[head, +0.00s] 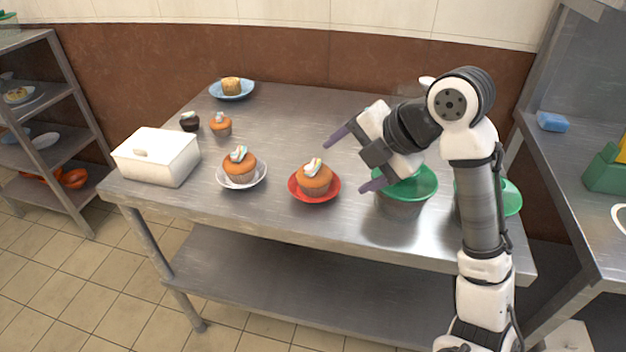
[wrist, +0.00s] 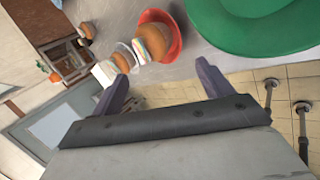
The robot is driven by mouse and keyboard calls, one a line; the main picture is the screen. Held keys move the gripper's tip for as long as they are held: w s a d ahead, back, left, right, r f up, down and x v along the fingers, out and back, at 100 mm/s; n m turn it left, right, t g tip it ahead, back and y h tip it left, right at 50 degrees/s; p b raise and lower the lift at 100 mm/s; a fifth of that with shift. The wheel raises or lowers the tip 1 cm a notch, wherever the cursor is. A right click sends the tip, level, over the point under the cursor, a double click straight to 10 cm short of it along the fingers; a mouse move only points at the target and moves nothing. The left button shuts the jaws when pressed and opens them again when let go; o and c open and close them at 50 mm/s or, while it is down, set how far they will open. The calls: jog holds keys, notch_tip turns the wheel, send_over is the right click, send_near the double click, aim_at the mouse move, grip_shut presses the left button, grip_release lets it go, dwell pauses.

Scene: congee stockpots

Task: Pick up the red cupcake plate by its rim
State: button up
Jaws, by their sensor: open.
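The red cupcake plate (head: 302,197) sits near the front middle of the steel table and holds a frosted orange cupcake (head: 314,180). In the wrist view the red plate (wrist: 176,40) shows at the top, beyond my fingertips, with its cupcake (wrist: 152,40) in front of it. My gripper (head: 348,162) is open and empty, to the right of the plate and apart from it, with its purple fingers pointing left toward it. In the wrist view my open gripper (wrist: 162,75) has a finger on each side of the picture's middle.
Green-topped pots (head: 408,187) stand right of the plate, partly behind my arm. A white plate with a cupcake (head: 258,180), a white box (head: 158,156) and small muffins (head: 221,127) are to the left. A blue plate (head: 245,93) lies at the back. The table's back middle is clear.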

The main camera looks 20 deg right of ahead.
aim_at(323, 178)
jog(key=x, duration=0.9)
jog(key=shift+w, duration=0.1)
jog(key=shift+c, duration=0.3)
jog(key=shift+r, duration=0.1)
jog(key=c, duration=0.6)
